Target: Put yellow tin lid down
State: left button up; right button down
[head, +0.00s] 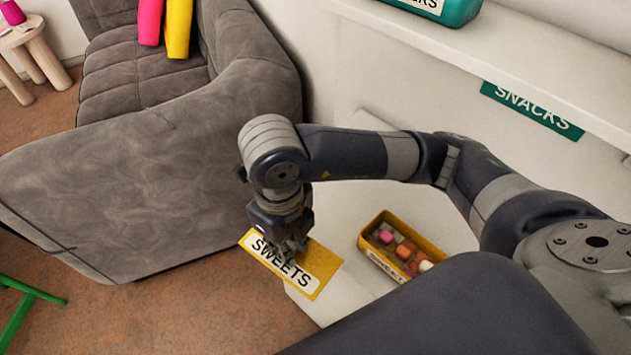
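The yellow tin lid (323,263) has a white label reading SWEETS. My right gripper (290,244) is over its upper edge, with its fingers down on the lid and seemingly shut on it. The exact grip is hidden behind the fingers and wrist. The lid reaches out past the left edge of the white table (350,292), and I cannot tell whether it touches the table. The open yellow tin (432,247) stands on the table to the right of the lid, with several coloured sweets inside. My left gripper is not in view.
A grey sofa (150,190) with pink and yellow cushions (178,28) stands at the left. A white shelf (500,62) with a green container (455,8) and a SNACKS sign (532,108) is above. Bare table lies between lid and tin. A green frame (22,310) is at lower left.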

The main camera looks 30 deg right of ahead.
jog(key=shift+w+m, duration=0.3)
jog(key=shift+m, duration=0.3)
jog(key=shift+w+d, duration=0.25)
jog(key=w+d, duration=0.2)
jog(key=w+d+p, duration=0.1)
jog(key=d, duration=0.1)
jog(key=shift+w+d+f, duration=0.1)
jog(key=shift+w+d, duration=0.25)
jog(key=shift+w, duration=0.05)
jog(key=w+d, duration=0.2)
jog(key=w+d+p, duration=0.1)
jog(key=d, duration=0.1)
jog(key=w+d+f+p, duration=0.1)
jog(key=w+d, duration=0.1)
jog(key=shift+w+d, duration=0.2)
jog(key=shift+w, duration=0.15)
jog(key=shift+w+d+f, duration=0.1)
jog(key=shift+w+d, duration=0.05)
notch_tip(320, 180, down, 3)
jog(key=shift+r+p, duration=0.2)
jog(key=shift+p, duration=0.75)
jog(key=shift+f, duration=0.35)
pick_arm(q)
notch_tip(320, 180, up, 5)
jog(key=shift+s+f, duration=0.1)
pick_arm(e)
jog(key=shift+f, duration=0.1)
